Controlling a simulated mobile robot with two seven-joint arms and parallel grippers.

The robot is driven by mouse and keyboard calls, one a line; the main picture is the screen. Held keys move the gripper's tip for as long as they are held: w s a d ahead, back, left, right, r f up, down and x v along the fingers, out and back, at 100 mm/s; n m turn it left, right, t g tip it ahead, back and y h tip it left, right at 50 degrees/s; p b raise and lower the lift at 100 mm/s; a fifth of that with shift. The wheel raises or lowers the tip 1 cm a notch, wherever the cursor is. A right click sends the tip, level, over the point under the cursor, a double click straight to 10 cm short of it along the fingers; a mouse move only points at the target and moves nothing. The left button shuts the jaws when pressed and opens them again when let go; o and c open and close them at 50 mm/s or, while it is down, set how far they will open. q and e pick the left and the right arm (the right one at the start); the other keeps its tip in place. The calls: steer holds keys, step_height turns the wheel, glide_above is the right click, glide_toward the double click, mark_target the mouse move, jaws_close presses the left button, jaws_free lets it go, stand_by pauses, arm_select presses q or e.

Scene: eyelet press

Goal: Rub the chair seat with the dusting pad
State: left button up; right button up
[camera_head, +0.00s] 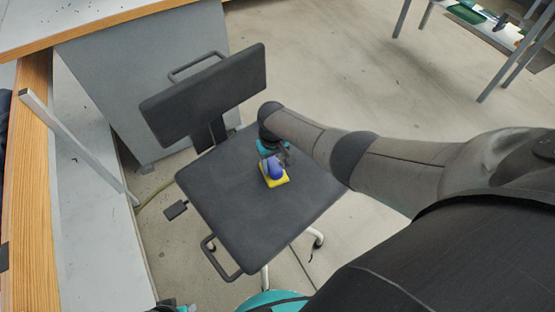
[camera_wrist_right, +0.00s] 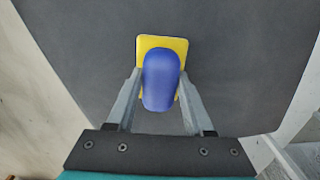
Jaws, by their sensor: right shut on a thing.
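The dusting pad (camera_head: 275,173) has a yellow base and a rounded blue grip. It is over the middle of the dark grey chair seat (camera_head: 240,220); its base looks flat against the seat, but I cannot be sure that it touches. My right gripper (camera_head: 281,158) is shut on the blue grip, coming from the far right side of the seat. In the right wrist view the two fingers hold the pad (camera_wrist_right: 162,75) from both sides, with the seat (camera_wrist_right: 240,60) filling the background. My left gripper is not in view.
The chair's backrest (camera_head: 205,92) rises behind the seat at the upper left. A metal armrest loop (camera_head: 220,258) sticks out at the front left. A workbench (camera_head: 30,200) with a wooden edge stands at the left. A table (camera_head: 490,35) stands far right. Open floor (camera_head: 330,60) lies behind.

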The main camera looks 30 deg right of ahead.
steer(key=shift+s+a+f+p, duration=0.1)
steer(key=shift+s+a+p, duration=0.2)
steer(key=shift+a, duration=0.65)
steer(key=shift+s+a+f+p, duration=0.1)
steer(key=shift+s+a+p, duration=0.15)
steer(key=shift+a, duration=0.65)
steer(key=shift+s+a+r+p, duration=0.1)
steer(key=shift+s+a+p, duration=0.2)
steer(key=shift+a, duration=0.55)
steer(key=shift+s+a+p, duration=0.15)
steer(key=shift+a+p, duration=0.15)
steer(key=shift+a, duration=0.55)
steer(key=shift+s+a+r+p, duration=0.1)
steer(key=shift+s+a+p, duration=0.1)
steer(key=shift+a, duration=0.65)
steer(key=shift+s+a+r+p, duration=0.1)
steer(key=shift+a+p, duration=0.1)
steer(key=shift+a, duration=0.65)
steer(key=shift+r, duration=0.1)
step_height(320, 180, up, 6)
steer(key=p, duration=0.6)
step_height(320, 180, up, 3)
steer(key=p, duration=0.3)
